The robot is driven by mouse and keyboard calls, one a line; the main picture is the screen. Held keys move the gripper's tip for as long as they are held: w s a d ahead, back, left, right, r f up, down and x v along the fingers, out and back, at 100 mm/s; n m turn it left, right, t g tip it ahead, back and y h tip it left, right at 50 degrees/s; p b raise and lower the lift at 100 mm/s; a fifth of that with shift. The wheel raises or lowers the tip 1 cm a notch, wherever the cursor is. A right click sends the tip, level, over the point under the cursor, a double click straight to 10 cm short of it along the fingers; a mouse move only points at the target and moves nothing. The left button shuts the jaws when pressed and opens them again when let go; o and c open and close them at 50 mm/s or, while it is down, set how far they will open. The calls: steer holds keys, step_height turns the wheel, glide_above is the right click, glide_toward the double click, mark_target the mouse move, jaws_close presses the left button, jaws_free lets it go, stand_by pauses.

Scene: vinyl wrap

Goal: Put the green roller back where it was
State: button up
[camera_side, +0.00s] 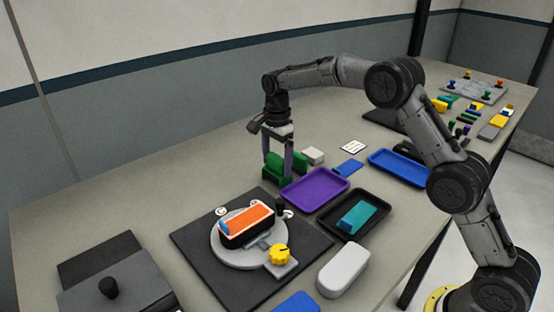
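My gripper (277,165) points down near the back of the table, its two purplish fingers apart. A green object (285,164), which looks like the green roller, is at the fingers. Part of it shows between them and part to the right of the right finger. The fingers cover some of it. I cannot tell whether they grip it or only stand around it, nor whether it touches the table.
A purple tray (314,188) is just right of the gripper, with a white block (313,156) behind it. A black tray (375,228) holds a teal block. A turntable (222,256) with an orange-topped block stands in front on a dark mat. A blue tray (399,181) lies farther right.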

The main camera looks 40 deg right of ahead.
steer(key=shift+s+f, duration=0.15)
steer(key=shift+f, duration=0.25)
step_height(320, 180, up, 13)
steer(key=s+r+n+t, duration=0.1)
steer(key=s+r+n, duration=0.3)
steer(key=s+r, duration=0.35)
steer(key=s+f+n+t, duration=0.1)
steer(key=s+n+t, duration=0.2)
steer(key=s+n, duration=1.35)
steer(key=s+f+m, duration=0.1)
steer(key=s+f, duration=0.2)
steer(key=s, duration=0.4)
steer(key=s+f+m+t, duration=0.1)
steer(key=s+f, duration=0.3)
steer(key=s, duration=0.4)
steer(key=shift+t, duration=0.3)
steer(key=shift+m, duration=0.25)
